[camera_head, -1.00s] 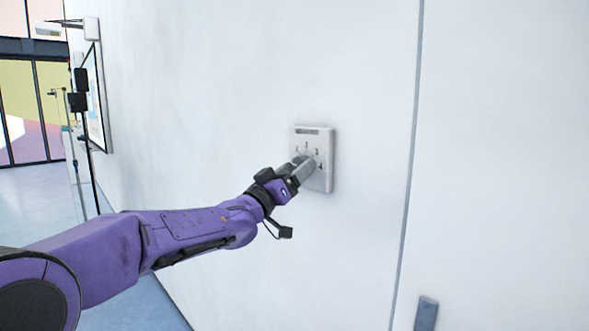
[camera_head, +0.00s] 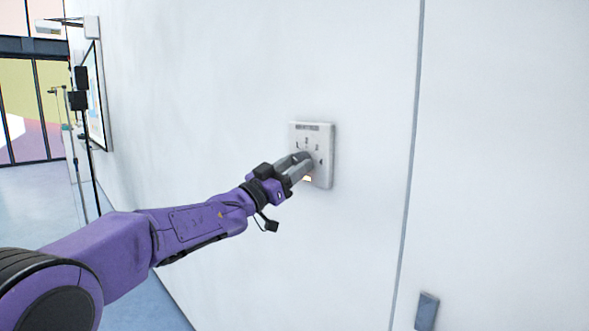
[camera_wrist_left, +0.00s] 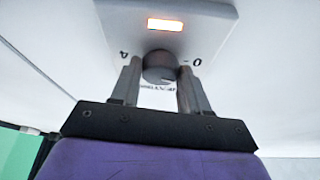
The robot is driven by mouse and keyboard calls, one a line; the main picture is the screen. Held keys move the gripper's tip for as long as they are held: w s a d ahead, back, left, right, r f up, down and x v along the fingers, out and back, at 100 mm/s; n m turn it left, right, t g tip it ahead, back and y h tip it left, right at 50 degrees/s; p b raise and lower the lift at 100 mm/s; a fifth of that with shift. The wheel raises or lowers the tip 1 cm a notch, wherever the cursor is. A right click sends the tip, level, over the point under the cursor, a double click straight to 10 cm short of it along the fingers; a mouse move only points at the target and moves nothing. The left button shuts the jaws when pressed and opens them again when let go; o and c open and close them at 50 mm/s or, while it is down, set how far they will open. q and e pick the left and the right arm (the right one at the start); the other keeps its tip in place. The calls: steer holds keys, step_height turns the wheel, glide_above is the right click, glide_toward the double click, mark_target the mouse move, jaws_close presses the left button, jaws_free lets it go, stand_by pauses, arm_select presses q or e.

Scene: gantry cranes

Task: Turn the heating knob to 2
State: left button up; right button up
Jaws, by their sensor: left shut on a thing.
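The white heating panel (camera_head: 325,176) is on the wall at the centre of the head view, with small dark numbers in an arc. My left gripper (camera_head: 303,161) reaches it from the left. The left wrist view shows the round grey heating knob (camera_wrist_left: 160,67) between the two fingers of my left gripper (camera_wrist_left: 160,75), which is shut on it. In that view a "4" shows to the left of the knob and a "0" to the right. An orange light (camera_wrist_left: 165,24) glows on the panel. The fingers hide most of the knob in the head view. My right gripper is not in view.
The white wall (camera_head: 230,70) around the panel is bare, with a vertical grey seam (camera_head: 410,160) to the right. A small grey plate (camera_head: 427,311) is low on the right. A thin dark stand (camera_head: 80,115) and a wall-mounted picture (camera_head: 96,98) are far left.

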arm_select(q)
steer(key=m+g+h, duration=0.1)
steer(key=m+g, duration=0.1)
steer(key=m, duration=0.2)
steer(key=m+g+h, duration=0.1)
steer(key=m+g, duration=0.1)
steer(key=m, duration=0.3)
steer(key=shift+w+a, duration=0.2)
steer(key=m+g, duration=0.1)
steer(key=m, duration=0.1)
steer(key=m+g, duration=0.1)
steer(key=m, duration=0.1)
steer(key=shift+r+m+p, duration=0.2)
steer(key=shift+m+p, duration=0.1)
steer(key=shift+p, duration=0.1)
steer(key=shift+w+a+r+m+g+p, duration=0.1)
steer(key=shift+m+g+p, duration=0.55)
steer(key=shift+m, duration=1.35)
steer(key=shift+g+y, duration=0.25)
steer(key=shift+y, duration=0.05)
steer(key=o, duration=1.1)
steer(key=shift+c, duration=0.2)
